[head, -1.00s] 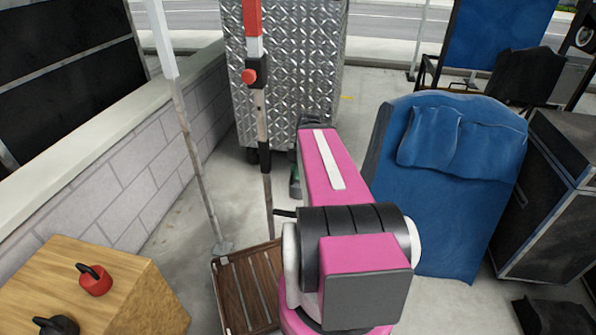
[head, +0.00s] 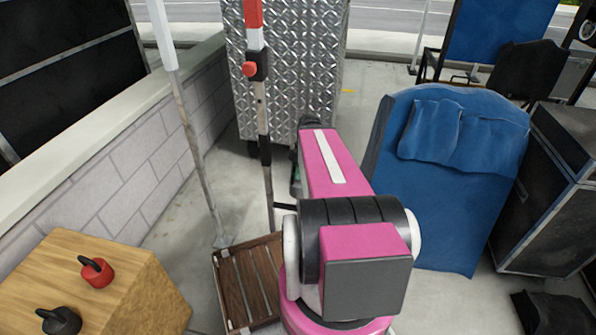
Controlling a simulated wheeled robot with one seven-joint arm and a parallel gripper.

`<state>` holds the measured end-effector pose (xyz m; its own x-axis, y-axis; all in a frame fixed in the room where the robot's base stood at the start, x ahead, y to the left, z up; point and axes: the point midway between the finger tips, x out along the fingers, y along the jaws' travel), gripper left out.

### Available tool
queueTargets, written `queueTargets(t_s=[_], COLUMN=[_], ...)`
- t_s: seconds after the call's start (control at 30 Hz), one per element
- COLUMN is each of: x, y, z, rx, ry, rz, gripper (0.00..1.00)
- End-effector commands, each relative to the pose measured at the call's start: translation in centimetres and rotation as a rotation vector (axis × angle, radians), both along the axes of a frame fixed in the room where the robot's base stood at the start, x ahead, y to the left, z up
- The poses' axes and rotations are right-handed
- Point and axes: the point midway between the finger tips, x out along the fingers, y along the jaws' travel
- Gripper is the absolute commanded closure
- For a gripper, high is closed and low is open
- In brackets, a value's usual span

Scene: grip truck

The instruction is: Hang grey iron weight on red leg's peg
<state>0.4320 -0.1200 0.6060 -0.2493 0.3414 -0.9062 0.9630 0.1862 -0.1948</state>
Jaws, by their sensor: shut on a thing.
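The red leg (head: 253,14) is an upright stand pole with a red and white top, a black clamp with a red knob, and a grey lower shaft. A short dark peg (head: 284,206) sticks out to the right low on this pole. My pink arm reaches forward just right of the pole, its far end level with the pole's lower part. A dark part with a green patch (head: 296,178) shows at the arm's left edge; I cannot tell what it is. My gripper's fingers are hidden behind the arm. I cannot make out the grey iron weight.
A red weight (head: 96,272) and a black weight (head: 60,321) sit on a wooden box (head: 150,300) at lower left. A slatted wooden crate (head: 232,290) stands by the pole's foot. A white-topped pole (head: 163,40) stands left. A blue padded panel (head: 440,200) is close right.

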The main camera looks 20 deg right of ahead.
Motion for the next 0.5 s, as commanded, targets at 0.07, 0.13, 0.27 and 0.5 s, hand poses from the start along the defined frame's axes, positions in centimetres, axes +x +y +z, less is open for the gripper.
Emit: queueTargets(t_s=[0.07, 0.13, 0.27, 0.5], x=[0.0, 0.0, 0.0, 0.0], y=[0.0, 0.0, 0.0, 0.0], z=[-0.2, -0.5, -0.9, -1.7], rx=[0.001, 0.001, 0.002, 0.002], ry=[0.0, 0.0, 0.001, 0.001], rz=[0.0, 0.0, 0.0, 0.001], gripper=[1.0, 1.0, 1.0, 1.0])
